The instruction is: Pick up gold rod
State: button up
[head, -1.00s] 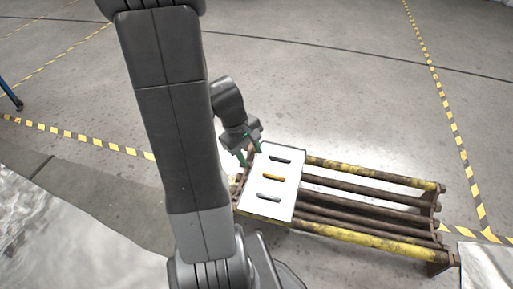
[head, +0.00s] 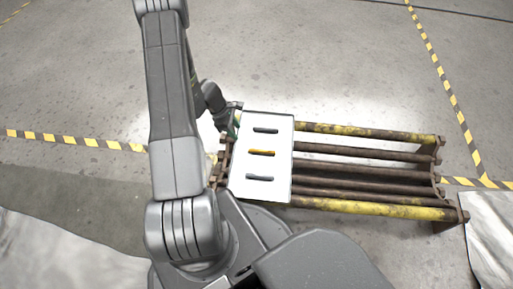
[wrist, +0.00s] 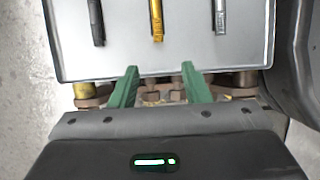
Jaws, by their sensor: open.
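The gold rod (head: 261,153) lies on a white tray (head: 280,187), between a dark rod (head: 265,130) and a grey rod (head: 259,177). In the wrist view the gold rod (wrist: 157,20) points toward my gripper, with the dark rod (wrist: 96,22) to its left and the grey rod (wrist: 221,16) to its right. My gripper (wrist: 157,68) has its two green fingers apart and empty. Their tips overlap the tray's near edge in the wrist view, short of the gold rod's end and to either side of its line. In the head view the gripper is mostly hidden beside the tray's left edge.
The tray rests on the left end of a rusty rack of yellow and brown bars (head: 370,132). A pale, crumpled-looking surface (head: 490,232) lies at the lower right. Yellow-and-black tape (head: 75,137) marks the floor. The grey floor beyond the rack is clear.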

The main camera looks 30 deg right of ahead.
jog(key=b, duration=0.3)
send_over(251, 149)
jog(key=w+a, duration=0.2)
jog(key=f, duration=0.8)
jog(key=shift+s+a+f, duration=0.1)
jog(key=shift+s+a, duration=0.05)
jog(key=shift+a, duration=0.05)
jog(key=b+x, duration=0.2)
jog(key=x, duration=0.3)
jog(key=shift+d+f, duration=0.1)
jog(key=shift+d, duration=0.05)
grip_shut()
